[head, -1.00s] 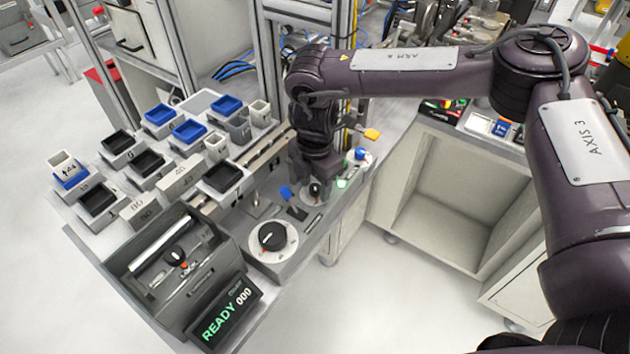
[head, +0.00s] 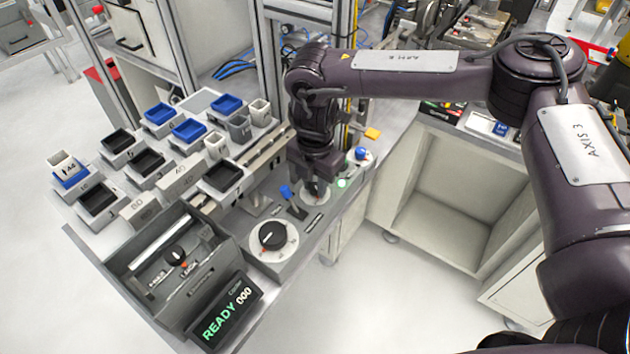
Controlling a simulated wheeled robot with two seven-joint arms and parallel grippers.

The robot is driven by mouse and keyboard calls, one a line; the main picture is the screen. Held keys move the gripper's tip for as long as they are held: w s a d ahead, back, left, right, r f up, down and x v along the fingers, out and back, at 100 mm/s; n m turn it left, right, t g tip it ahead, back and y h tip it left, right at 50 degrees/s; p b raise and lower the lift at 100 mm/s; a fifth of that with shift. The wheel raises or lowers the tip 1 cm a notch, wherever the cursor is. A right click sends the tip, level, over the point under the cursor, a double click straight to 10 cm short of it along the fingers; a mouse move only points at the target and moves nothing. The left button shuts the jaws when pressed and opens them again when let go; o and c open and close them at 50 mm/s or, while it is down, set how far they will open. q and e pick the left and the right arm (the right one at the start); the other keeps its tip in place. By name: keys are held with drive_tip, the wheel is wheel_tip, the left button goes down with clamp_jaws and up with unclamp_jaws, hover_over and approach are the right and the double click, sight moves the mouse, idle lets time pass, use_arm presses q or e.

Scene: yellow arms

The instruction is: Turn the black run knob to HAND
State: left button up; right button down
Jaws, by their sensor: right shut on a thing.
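My right gripper (head: 316,187) points down at the back end of the grey control panel (head: 235,222). It is shut on a small black knob (head: 315,193) on a round pale dial (head: 324,200). The fingers hide most of this knob, and I cannot read its marks or pointer direction. A larger black knob (head: 272,235) with a white pointer line sits on a wide white dial, nearer on the same panel and apart from the gripper. My left gripper is not in view.
A blue lever (head: 287,193) stands just left of the gripper. A blue button (head: 361,153) and a lit green lamp (head: 342,183) are to its right. A grey box (head: 172,265) with a display reading READY 000 (head: 228,312) stands in front. Several bins cover the left table.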

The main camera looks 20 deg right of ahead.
drive_tip(key=n, duration=0.3)
drive_tip(key=shift+n, duration=0.3)
drive_tip(key=n, duration=0.3)
drive_tip(key=shift+n, duration=0.3)
drive_tip(key=n, duration=0.4)
drive_tip(key=shift+r+n, duration=0.15)
drive_tip(key=shift+n, duration=0.15)
drive_tip(key=shift+w+n+p, duration=0.1)
drive_tip(key=shift+n+p, duration=0.2)
drive_tip(key=shift+n, duration=1.6)
drive_tip(key=c, duration=1.2)
unclamp_jaws()
